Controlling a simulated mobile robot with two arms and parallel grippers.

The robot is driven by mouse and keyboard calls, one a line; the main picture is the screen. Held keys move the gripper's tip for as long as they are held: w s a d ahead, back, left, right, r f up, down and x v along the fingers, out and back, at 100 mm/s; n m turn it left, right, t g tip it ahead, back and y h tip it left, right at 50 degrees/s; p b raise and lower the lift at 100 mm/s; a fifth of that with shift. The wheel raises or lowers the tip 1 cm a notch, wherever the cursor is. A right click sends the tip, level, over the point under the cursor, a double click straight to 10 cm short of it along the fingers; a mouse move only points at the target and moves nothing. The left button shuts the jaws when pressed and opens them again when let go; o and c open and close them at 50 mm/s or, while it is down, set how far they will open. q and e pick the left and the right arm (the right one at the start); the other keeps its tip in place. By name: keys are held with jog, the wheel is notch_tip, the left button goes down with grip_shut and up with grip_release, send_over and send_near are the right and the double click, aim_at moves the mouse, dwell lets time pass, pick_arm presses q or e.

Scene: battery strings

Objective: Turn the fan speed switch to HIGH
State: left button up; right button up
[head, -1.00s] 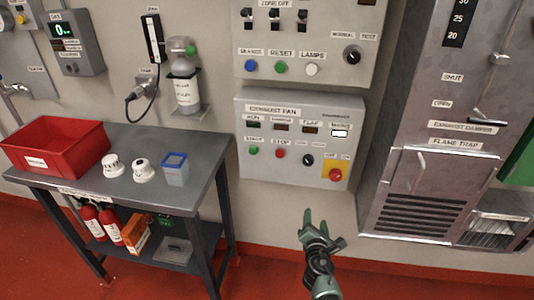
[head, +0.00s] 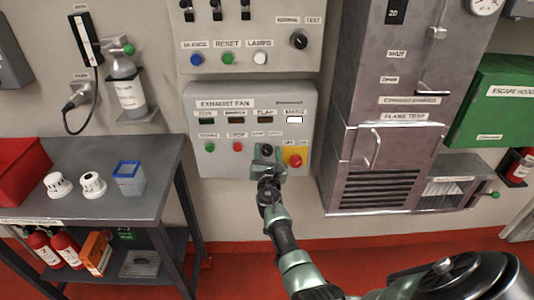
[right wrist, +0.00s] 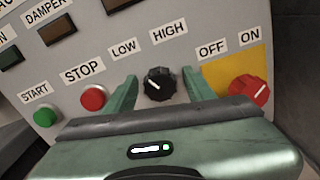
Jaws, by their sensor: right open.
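The exhaust fan panel (head: 215,165) is a grey box on the wall. Its fan speed switch (right wrist: 159,84) is a black knob under the LOW (right wrist: 124,47) and HIGH (right wrist: 169,31) labels. In the head view the gripper partly covers the knob. My left gripper is not in view.
Beside the knob are the red STOP button (right wrist: 94,98), the green START button (right wrist: 45,116) and a red OFF/ON rotary switch (right wrist: 249,91) on a yellow plate. A metal table (head: 120,207) stands left. The steel flame trap cabinet (head: 338,170) stands right.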

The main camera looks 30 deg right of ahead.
grip_shut()
jog(key=shift+f+m, duration=0.1)
jog(key=shift+m, duration=0.3)
jog(key=m+b, duration=0.3)
jog(key=m, duration=0.1)
jog(key=shift+f+m, duration=0.1)
jog(key=shift+m, duration=0.3)
jog(key=m+b, duration=0.1)
jog(key=m, duration=0.2)
jog(key=shift+b, duration=0.4)
jog(key=shift+m+b, duration=0.7)
jog(key=shift+m, duration=0.9)
